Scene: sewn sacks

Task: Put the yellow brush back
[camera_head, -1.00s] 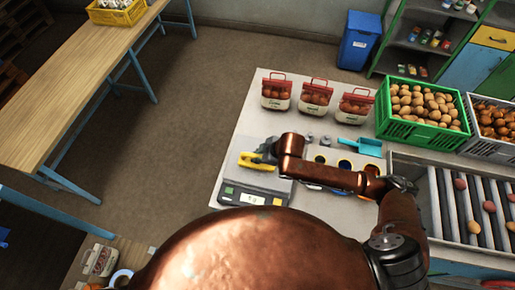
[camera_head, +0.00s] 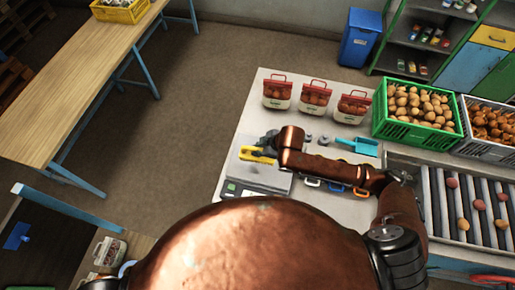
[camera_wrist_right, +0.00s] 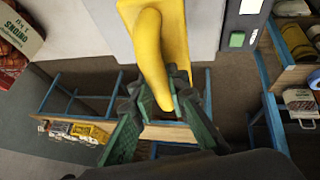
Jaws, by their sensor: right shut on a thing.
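The yellow brush (camera_head: 256,155) is at the far-left part of the grey worktop, over the scale (camera_head: 262,178). In the right wrist view its yellow handle (camera_wrist_right: 152,55) runs down between the fingers. My right gripper (camera_head: 268,143) is shut on the handle; its dark green fingers (camera_wrist_right: 160,98) show in the wrist view. I cannot tell whether the brush touches the scale. Its bristles are not visible. My left gripper is not in view.
Three red-topped bags (camera_head: 315,96) stand at the worktop's back. A blue scoop (camera_head: 358,146) lies right of my gripper. A green crate of potatoes (camera_head: 418,112) and rollers (camera_head: 465,200) are farther right. Small coloured loops (camera_head: 336,187) show below my arm. Floor lies left of the worktop.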

